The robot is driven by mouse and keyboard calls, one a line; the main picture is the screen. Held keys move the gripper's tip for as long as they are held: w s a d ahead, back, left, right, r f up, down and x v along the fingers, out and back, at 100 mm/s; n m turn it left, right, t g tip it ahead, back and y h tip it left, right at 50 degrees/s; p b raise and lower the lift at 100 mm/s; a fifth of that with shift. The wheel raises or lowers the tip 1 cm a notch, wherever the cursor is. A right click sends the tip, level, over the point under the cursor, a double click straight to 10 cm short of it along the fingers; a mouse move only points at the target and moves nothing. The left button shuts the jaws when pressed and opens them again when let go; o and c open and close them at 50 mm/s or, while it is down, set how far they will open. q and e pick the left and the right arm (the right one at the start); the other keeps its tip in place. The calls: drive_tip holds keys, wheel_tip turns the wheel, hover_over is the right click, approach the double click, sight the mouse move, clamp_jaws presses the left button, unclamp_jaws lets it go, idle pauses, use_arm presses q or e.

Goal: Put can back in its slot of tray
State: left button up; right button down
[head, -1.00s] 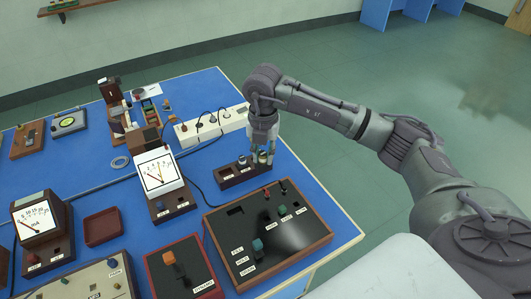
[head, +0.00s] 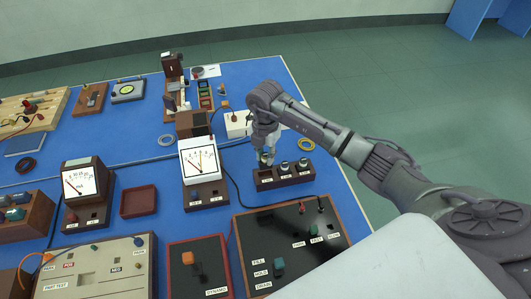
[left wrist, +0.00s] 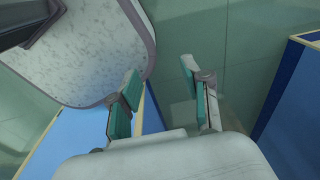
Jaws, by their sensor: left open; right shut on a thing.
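The tray (head: 290,181) is a small dark wooden block with a row of slots, on the blue table in the head view. Two cans stand in it, one in the middle (head: 284,168) and one at the right end (head: 303,164). My right gripper (head: 265,155) points down over the tray's left end, shut on a can (head: 265,160). The fingers partly hide this can, and I cannot tell whether its base is inside the left slot. My left gripper (left wrist: 160,95) is open and empty in the left wrist view, away from the tray.
A black-topped control box (head: 285,235) stands just in front of the tray. A white-faced meter (head: 199,163) is to its left, with a cable between. The table's right edge is close.

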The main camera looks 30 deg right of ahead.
sight(266, 165)
drive_tip(key=shift+f+b, duration=0.4)
drive_tip(key=shift+f, duration=0.3)
drive_tip(key=shift+f+b, duration=0.6)
drive_tip(key=shift+f, duration=0.1)
drive_tip(key=shift+f+b, duration=0.7)
drive_tip(key=shift+f, duration=0.3)
use_arm(q)
drive_tip(key=shift+d+f, duration=0.25)
drive_tip(key=shift+f, duration=0.85)
drive_tip(key=shift+d+f, duration=0.2)
drive_tip(key=shift+f, duration=0.85)
use_arm(e)
drive_tip(key=shift+f, duration=0.4)
drive_tip(key=c, duration=0.9)
unclamp_jaws()
drive_tip(key=shift+r, duration=0.2)
wheel_tip(266, 165, up, 12)
drive_tip(key=shift+f, duration=0.2)
drive_tip(key=shift+f, duration=0.1)
